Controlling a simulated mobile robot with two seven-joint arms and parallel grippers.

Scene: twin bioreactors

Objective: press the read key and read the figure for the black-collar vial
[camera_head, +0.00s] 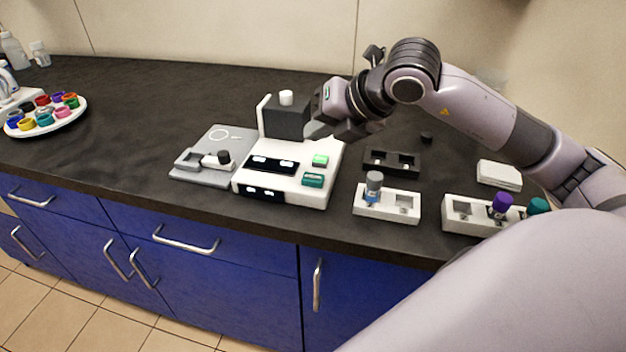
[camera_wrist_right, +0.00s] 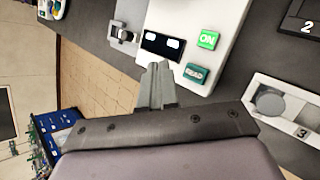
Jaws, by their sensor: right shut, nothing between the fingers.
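The white reader (camera_head: 290,178) stands on the dark bench, with a dark block and a white knob at its back. Its green ON key (camera_head: 320,160) and teal READ key (camera_head: 313,180) are on top; in the wrist view the READ key (camera_wrist_right: 197,73) is just right of my fingertips. The display (camera_head: 272,165) is lit with white marks that I cannot read. A black-capped vial (camera_head: 223,157) stands in a holder on the grey plate left of the reader. My right gripper (camera_head: 320,127) is shut and empty, above the reader's back right. My left gripper is not in view.
A white rack (camera_head: 387,211) with a grey-capped vial, a black rack (camera_head: 391,162) and another white rack (camera_head: 463,222) with purple and teal caps stand to the right. A round tray (camera_head: 75,116) of coloured caps is far left.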

